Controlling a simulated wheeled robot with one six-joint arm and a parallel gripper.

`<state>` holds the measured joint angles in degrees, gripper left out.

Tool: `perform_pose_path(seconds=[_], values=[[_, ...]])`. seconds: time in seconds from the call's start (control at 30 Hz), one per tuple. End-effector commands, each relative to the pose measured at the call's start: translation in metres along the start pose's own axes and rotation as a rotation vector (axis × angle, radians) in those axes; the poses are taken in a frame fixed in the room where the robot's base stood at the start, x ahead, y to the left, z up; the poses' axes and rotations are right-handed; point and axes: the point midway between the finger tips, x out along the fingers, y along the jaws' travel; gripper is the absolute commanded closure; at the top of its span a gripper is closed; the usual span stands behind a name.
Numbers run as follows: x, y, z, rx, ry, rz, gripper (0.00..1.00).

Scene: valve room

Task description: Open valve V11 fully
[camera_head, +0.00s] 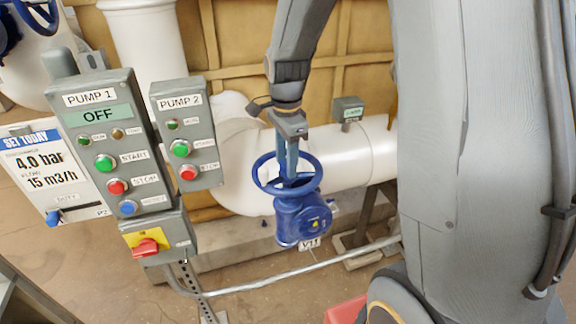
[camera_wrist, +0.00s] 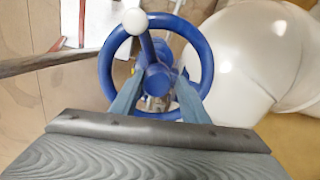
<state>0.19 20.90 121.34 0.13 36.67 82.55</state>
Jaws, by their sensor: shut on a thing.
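Valve V11 is a blue valve (camera_head: 300,222) with a tag reading V11 (camera_head: 309,244) hanging below it. Its blue handwheel (camera_head: 265,181) sits on top, and in the wrist view the wheel's rim (camera_wrist: 204,62) shows as a ring. A white round knob (camera_wrist: 135,21) is on the rim, with a spoke running from it to the hub. My gripper (camera_head: 289,170) reaches down onto the middle of the wheel. In the wrist view my gripper's two fingers (camera_wrist: 158,84) flank the hub and are shut on the wheel there. The fingers partly hide the near side of the wheel.
A Pump 1 box (camera_head: 112,140) reading OFF and a Pump 2 box (camera_head: 186,135) stand left of the valve. A notice (camera_head: 42,170) reads 4,0 bar and 15 m3/h. A white pipe (camera_head: 345,155) runs behind the valve. A grey conduit (camera_head: 290,273) crosses in front, low down.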

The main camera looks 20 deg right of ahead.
Motion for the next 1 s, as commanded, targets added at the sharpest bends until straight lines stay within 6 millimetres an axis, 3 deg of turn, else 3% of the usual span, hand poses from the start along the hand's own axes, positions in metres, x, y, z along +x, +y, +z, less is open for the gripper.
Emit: perform_pose_path(seconds=[0.03,0.43,0.8,1.0], values=[[0.0161,0.0153,0.0005,-0.059,-0.005,0.044,0.84],[0.0175,0.0133,0.0013,-0.345,-0.011,0.045,0.85],[0.0186,0.012,0.0011,-0.799,-0.021,0.043,0.85],[0.0189,0.0117,0.0006,-0.962,-0.025,0.042,0.86]])
